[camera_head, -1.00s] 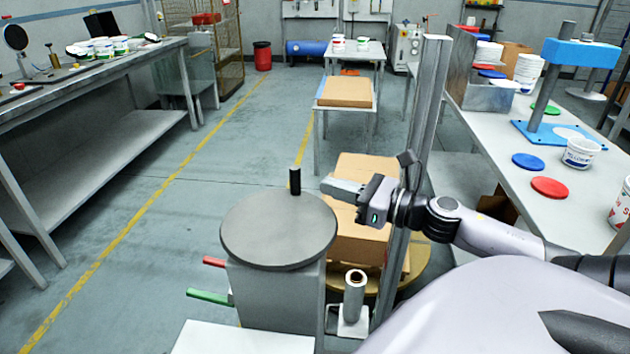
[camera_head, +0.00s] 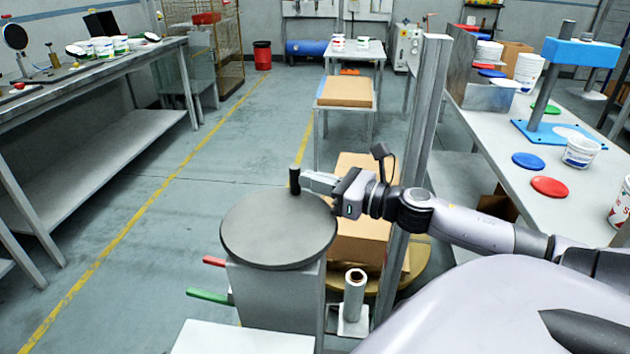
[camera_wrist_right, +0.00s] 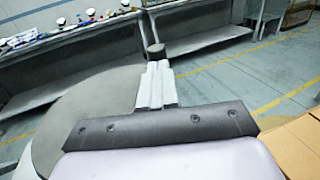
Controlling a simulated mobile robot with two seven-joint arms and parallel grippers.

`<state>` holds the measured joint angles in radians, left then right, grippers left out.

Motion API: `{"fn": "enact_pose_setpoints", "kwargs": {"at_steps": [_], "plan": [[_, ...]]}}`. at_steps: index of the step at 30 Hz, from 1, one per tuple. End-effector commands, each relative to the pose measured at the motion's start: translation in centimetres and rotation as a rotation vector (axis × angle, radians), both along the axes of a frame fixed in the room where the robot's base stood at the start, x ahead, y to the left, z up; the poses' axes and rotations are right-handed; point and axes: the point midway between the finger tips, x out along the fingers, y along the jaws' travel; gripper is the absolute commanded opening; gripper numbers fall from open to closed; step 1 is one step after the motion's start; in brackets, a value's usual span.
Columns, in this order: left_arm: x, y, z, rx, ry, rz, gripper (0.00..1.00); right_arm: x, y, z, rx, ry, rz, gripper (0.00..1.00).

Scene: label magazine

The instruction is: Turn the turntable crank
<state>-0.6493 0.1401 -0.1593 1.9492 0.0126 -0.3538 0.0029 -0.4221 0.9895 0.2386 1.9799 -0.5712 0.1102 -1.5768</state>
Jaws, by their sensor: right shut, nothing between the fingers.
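The turntable (camera_head: 275,235) is a round grey disc on a grey pedestal in the head view. A short black upright crank handle (camera_head: 295,181) stands near its far edge. My right gripper (camera_head: 306,180) is shut and empty, its fingertips right beside the handle on its right side. Whether they touch it I cannot tell. In the right wrist view, the shut fingers (camera_wrist_right: 156,75) point at the handle (camera_wrist_right: 156,51), whose black top shows just beyond their tips. The disc (camera_wrist_right: 85,110) lies below and to the left there. My left gripper is not in view.
Red (camera_head: 214,261) and green levers (camera_head: 208,296) stick out left of the pedestal. A grey post (camera_head: 415,150), a cardboard box (camera_head: 362,243) and a metal roller (camera_head: 355,293) stand to the right. Open floor lies left of the turntable.

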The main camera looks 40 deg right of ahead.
Motion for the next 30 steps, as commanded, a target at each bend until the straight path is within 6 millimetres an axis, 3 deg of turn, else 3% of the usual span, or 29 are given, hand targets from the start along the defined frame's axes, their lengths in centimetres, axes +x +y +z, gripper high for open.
{"fn": "enact_pose_setpoints", "kwargs": {"at_steps": [9,23,30], "plan": [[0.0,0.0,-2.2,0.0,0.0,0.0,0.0,1.2,0.1,-0.2,-0.002,-0.003,0.118,0.0],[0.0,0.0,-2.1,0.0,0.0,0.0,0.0,1.2,0.1,0.0,0.0,0.0,0.131,0.0],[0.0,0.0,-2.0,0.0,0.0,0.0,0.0,-0.1,-0.5,-0.1,0.001,0.002,0.13,0.0]]}}
